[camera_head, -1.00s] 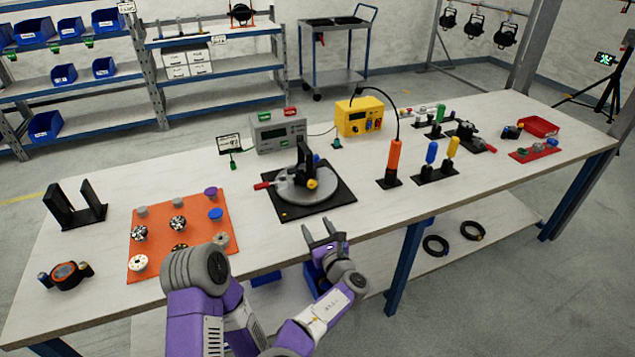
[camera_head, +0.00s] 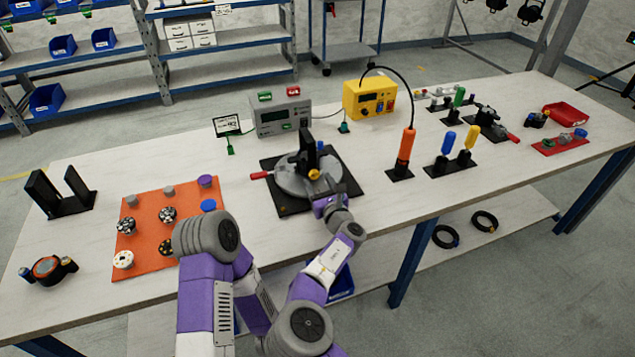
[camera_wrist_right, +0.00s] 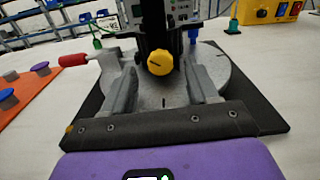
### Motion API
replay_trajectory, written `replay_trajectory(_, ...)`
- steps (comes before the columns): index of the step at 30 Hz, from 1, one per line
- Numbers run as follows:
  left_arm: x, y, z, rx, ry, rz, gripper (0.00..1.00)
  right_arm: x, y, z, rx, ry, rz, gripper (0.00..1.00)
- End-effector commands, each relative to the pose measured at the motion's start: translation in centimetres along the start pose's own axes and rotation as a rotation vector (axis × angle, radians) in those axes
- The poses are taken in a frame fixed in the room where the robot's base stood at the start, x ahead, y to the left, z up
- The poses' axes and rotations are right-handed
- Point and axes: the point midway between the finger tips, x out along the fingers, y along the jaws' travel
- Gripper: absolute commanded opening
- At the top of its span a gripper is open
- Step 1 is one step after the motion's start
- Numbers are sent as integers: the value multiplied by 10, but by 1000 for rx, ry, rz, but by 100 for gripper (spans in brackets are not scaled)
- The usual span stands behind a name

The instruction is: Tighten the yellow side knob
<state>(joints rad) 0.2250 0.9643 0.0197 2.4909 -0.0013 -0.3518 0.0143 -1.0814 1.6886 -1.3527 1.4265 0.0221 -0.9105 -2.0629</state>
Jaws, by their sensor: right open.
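The yellow side knob (camera_head: 314,174) sits on the near side of a black upright post (camera_head: 307,146) on a round grey turntable (camera_head: 290,181). In the right wrist view the yellow knob (camera_wrist_right: 160,62) faces the camera, with a dark line across its face. My right gripper (camera_head: 326,190) is at the near right part of the turntable. In the right wrist view its two fingers (camera_wrist_right: 163,88) are apart, one on each side of the knob in the picture. Nothing is between them at their tips that I can make out as held. My left gripper is not in view.
The turntable stands on a black base plate (camera_head: 287,208) with a red-handled lever (camera_head: 259,175) at left. A grey meter box (camera_head: 281,116) and a yellow box (camera_head: 369,99) stand behind. An orange-handled tool (camera_head: 405,150) stands upright at right. An orange mat (camera_head: 148,258) with several knobs lies left.

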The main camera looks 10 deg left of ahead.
Motion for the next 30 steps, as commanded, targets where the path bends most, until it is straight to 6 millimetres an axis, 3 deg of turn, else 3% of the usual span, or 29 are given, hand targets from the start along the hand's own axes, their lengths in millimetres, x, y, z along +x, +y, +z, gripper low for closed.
replay_trajectory(6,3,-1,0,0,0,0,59,14,0,0,0,0,0,59)
replay_trajectory(17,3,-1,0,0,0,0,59,16,0,0,-1,0,0,57)
replay_trajectory(27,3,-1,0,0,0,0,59,16,0,0,-1,0,0,5)
replay_trajectory(30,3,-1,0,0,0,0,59,16,0,0,12,0,-1,2)
